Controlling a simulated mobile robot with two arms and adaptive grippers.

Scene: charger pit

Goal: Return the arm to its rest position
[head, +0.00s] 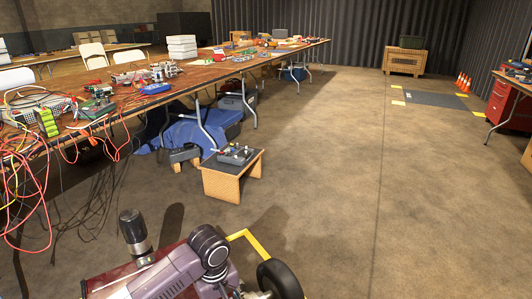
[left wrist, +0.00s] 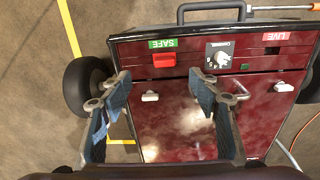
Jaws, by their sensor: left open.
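My left arm (head: 190,265) shows at the bottom of the head view, bent over a dark red wheeled cart. Its gripper is not clear there. In the left wrist view my left gripper (left wrist: 160,92) is open, its two fingers apart with nothing between them. Beyond them is the dark red cart (left wrist: 180,125), with a green SAFE label, a red LIVE label, a red switch (left wrist: 164,60) and a grey knob (left wrist: 219,56). Whether the fingers touch the cart I cannot tell. My right gripper is in neither view.
A long table (head: 190,78) holds cables, tools and devices; loose cables hang off its near end. A low wooden stool (head: 233,180) carries a device. A black wheel (head: 280,279) is beside my arm. Open concrete floor (head: 350,190) lies to the right. A red cabinet (head: 500,103) stands far right.

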